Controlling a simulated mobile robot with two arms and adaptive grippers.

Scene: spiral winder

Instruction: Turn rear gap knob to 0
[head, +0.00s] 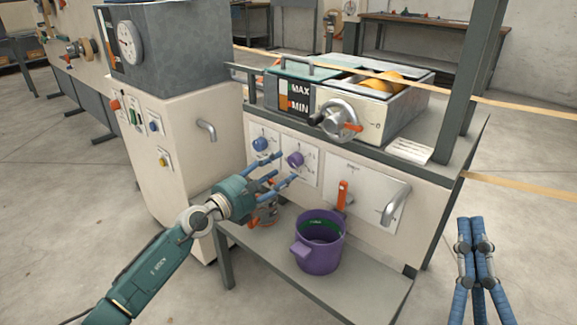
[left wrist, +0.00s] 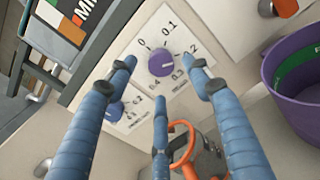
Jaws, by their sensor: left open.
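A purple knob (head: 295,159) sits on a white plate on the machine's front. The left wrist view shows this knob (left wrist: 162,62) ringed by numbers, with 0 at its upper left and 0.1 above. A small pale mark shows on the knob, but its exact setting is unclear. A blue knob (head: 260,144) is to its left; it is also in the left wrist view (left wrist: 114,111). Which knob is the rear gap one is not readable. My left gripper (head: 284,168) is open and empty, its fingers spread before the purple knob, apart from it. My right gripper (head: 475,247) is at lower right, away from the panel.
A purple bucket (head: 319,254) stands on the low shelf below, beside an orange and grey item (head: 266,215). A handwheel (head: 341,120) is above.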

